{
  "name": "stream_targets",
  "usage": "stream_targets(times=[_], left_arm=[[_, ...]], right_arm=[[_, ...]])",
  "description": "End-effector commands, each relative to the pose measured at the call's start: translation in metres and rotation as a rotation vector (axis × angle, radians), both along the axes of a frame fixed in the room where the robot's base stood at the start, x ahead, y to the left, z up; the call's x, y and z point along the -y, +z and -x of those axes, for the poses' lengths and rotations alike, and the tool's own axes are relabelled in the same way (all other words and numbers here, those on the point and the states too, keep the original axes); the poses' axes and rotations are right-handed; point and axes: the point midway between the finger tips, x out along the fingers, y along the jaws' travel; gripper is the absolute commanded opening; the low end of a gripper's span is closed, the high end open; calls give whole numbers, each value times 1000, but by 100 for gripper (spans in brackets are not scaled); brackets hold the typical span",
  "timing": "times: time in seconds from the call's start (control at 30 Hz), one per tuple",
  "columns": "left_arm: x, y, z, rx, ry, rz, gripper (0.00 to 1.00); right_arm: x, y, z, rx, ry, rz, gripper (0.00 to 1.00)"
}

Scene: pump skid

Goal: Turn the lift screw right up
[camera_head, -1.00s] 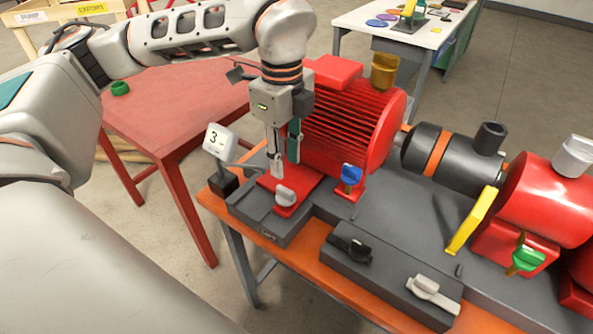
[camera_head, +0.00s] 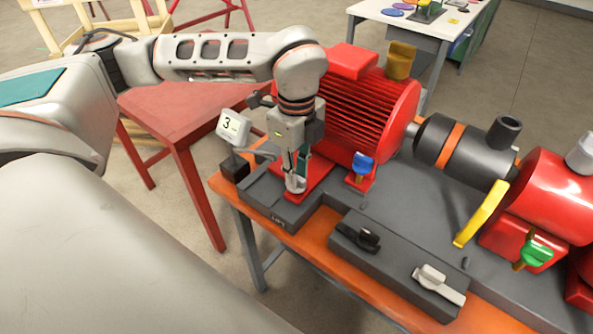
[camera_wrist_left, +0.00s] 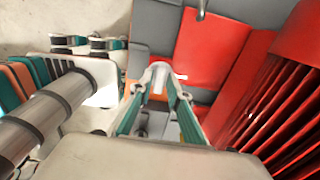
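The lift screw appears to be the pale grey knob (camera_head: 295,186) on the red foot at the near left corner of the motor. My left gripper (camera_head: 297,178) points down at this knob, its fingertips at its sides. In the left wrist view the fingers lean in to the pale knob (camera_wrist_left: 160,72) and look shut on it. The fingertips partly hide the knob, so its turn angle is unclear. A white dial box (camera_head: 232,125) reading 3 stands beside the foot. My right gripper is not in view.
The red finned motor (camera_head: 365,115) stands close to the right of my left gripper. A blue knob (camera_head: 362,164) is on another foot nearby. A black knob (camera_head: 358,236) and a grey handle (camera_head: 438,283) sit on the front box. A red table (camera_head: 180,115) stands behind left.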

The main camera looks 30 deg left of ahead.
Motion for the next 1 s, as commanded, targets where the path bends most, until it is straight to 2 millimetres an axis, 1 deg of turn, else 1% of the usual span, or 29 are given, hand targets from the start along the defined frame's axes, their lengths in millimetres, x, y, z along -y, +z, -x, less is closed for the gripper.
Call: stream_targets(times=[0.37,0.57,0.77,1.0], left_arm=[[0,0,0,0,-13,0,0],[0,-1,0,0,-83,1,0],[0,-1,0,0,-226,1,0],[0,0,0,0,-451,0,0]], right_arm=[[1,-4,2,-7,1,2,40],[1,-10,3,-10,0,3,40],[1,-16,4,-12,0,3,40],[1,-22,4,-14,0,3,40]])
